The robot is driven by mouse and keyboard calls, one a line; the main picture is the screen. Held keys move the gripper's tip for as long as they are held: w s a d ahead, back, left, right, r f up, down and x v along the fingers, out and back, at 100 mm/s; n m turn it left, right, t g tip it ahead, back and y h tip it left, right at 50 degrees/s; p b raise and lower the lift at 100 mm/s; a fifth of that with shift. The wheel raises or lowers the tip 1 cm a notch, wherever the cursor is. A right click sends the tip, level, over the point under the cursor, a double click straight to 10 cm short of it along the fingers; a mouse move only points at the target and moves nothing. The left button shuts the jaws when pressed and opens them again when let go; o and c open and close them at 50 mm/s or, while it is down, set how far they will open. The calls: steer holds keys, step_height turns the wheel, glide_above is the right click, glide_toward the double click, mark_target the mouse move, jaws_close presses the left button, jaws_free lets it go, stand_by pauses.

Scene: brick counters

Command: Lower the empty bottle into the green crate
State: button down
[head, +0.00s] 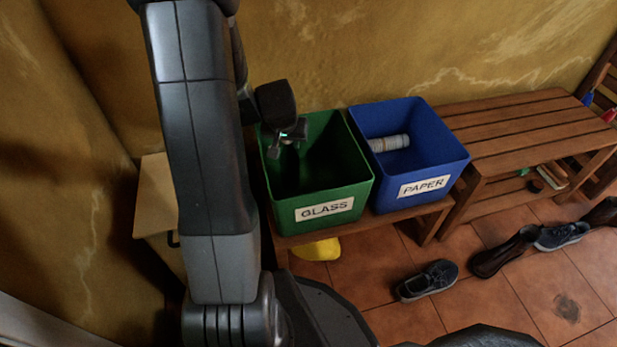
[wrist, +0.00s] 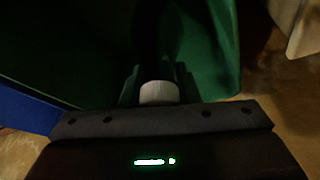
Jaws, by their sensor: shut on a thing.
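The green crate (head: 325,210), labelled GLASS, stands on a low wooden bench, open at the top. My gripper (head: 288,143) is over the left back part of its opening, pointing down. In the wrist view my gripper (wrist: 159,84) is shut on the bottle, whose pale round end (wrist: 159,93) shows between the fingers. The rest of the bottle is too dark to make out against the crate's green inside (wrist: 60,60). In the head view the bottle cannot be told from the gripper and the shadow. I cannot tell whether it touches the crate's floor or wall.
A blue crate (head: 420,186) labelled PAPER stands close on the right, with a grey roll (head: 390,143) inside. A slatted bench (head: 510,125) is further right. Shoes (head: 428,280) lie on the tiles, and a yellow thing (head: 316,250) is under the crates. The wall is close behind.

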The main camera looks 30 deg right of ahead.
steer(key=shift+f+b, duration=2.5)
steer(key=shift+f, duration=0.1)
stand_by(1.3)
steer(key=c, duration=1)
jaws_free()
steer(key=p+v, duration=0.6)
steer(key=v, duration=0.8)
steer(key=shift+f, duration=0.1)
steer(key=b+x, duration=0.6)
steer(key=x, duration=0.8)
steer(key=shift+f, duration=0.1)
steer(key=shift+r+p, duration=0.3)
steer(key=shift+r, duration=0.15)
